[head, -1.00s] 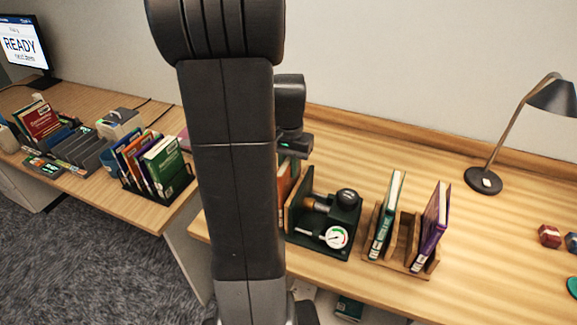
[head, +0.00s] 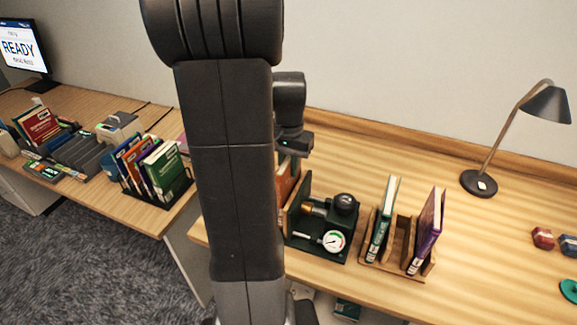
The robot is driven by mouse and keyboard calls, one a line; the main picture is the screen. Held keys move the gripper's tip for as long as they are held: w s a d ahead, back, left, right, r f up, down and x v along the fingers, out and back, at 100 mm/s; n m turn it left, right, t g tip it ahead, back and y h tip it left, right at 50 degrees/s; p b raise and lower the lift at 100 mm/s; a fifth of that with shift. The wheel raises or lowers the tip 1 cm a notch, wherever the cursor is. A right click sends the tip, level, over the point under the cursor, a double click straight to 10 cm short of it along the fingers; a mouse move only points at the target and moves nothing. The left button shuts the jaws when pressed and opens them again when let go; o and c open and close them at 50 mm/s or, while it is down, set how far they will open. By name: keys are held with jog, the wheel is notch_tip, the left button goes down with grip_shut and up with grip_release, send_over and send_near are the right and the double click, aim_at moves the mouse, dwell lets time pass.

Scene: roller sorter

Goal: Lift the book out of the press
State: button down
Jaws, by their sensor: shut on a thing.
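The press (head: 322,247) is a dark green frame on the desk with a round black knob and a white dial gauge. An orange book (head: 287,183) stands upright at the press's left side, partly hidden behind my arm. My gripper (head: 291,154) is directly above this book and shut on it. Its fingertips are mostly hidden by my arm, and I cannot tell whether the book is clear of the press.
A wooden rack (head: 397,262) right of the press holds a green book (head: 383,222) and a purple book (head: 427,232). A lamp (head: 479,183) stands behind. The left desk has a dark holder of books (head: 165,172) and a screen (head: 22,48). Clear desk lies between rack and lamp.

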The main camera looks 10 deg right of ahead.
notch_tip(320, 180, up, 6)
jog(key=p, duration=0.3)
jog(key=shift+r+p, duration=0.25)
jog(key=shift+p, duration=0.1)
jog(key=shift+r, duration=2.5)
